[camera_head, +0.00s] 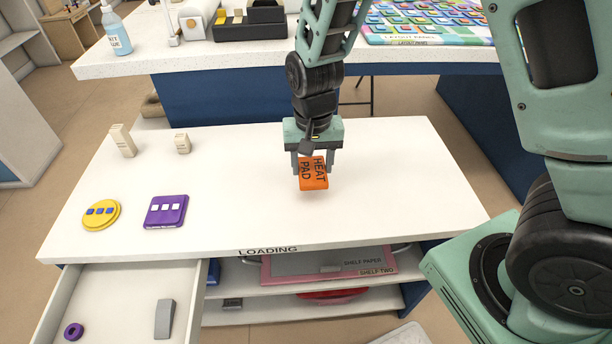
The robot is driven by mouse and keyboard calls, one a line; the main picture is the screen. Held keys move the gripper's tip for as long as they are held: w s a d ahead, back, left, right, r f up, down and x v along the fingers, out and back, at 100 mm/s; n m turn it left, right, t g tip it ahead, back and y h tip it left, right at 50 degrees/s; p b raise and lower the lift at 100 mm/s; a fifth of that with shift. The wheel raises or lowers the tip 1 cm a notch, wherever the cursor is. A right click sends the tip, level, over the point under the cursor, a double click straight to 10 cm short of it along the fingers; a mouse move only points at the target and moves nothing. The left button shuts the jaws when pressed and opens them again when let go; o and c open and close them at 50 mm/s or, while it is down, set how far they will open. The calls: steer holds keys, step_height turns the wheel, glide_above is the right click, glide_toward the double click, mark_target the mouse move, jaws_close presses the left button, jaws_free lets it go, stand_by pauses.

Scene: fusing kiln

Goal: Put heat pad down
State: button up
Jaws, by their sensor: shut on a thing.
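The orange heat pad (313,174) has "HEAT PAD" in dark letters. My gripper (313,163) is shut on it, with a finger at each side. The pad hangs over the right half of the white table marked "LOADING" (230,215). A faint shadow lies on the tabletop by the pad. I cannot tell from this one view how high the pad is above the surface, or whether it touches.
A yellow disc (101,215), a purple square tile (166,211) and two small cream blocks (122,140) (183,143) stand on the left half. The drawer (120,300) at front left is open. Tabletop around the pad is clear. A counter (250,58) stands behind.

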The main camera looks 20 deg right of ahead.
mark_target(312, 168)
steer(key=shift+f+b, duration=0.35)
steer(key=shift+f, duration=1.8)
steer(key=shift+f, duration=0.15)
steer(key=o, duration=0.9)
steer(key=shift+o, duration=0.2)
step_height(312, 168, up, 12)
steer(key=shift+f+p, duration=0.1)
steer(key=shift+p, duration=1)
steer(key=s+a+r+n, duration=0.3)
steer(key=s+n, duration=0.2)
steer(key=s, duration=0.5)
steer(key=s+a+r+n, duration=0.3)
steer(key=s+n, duration=0.3)
steer(key=s, duration=0.4)
steer(key=shift+s+a+r+y, duration=0.2)
steer(key=shift+s+r+y, duration=0.15)
steer(key=shift+r, duration=0.35)
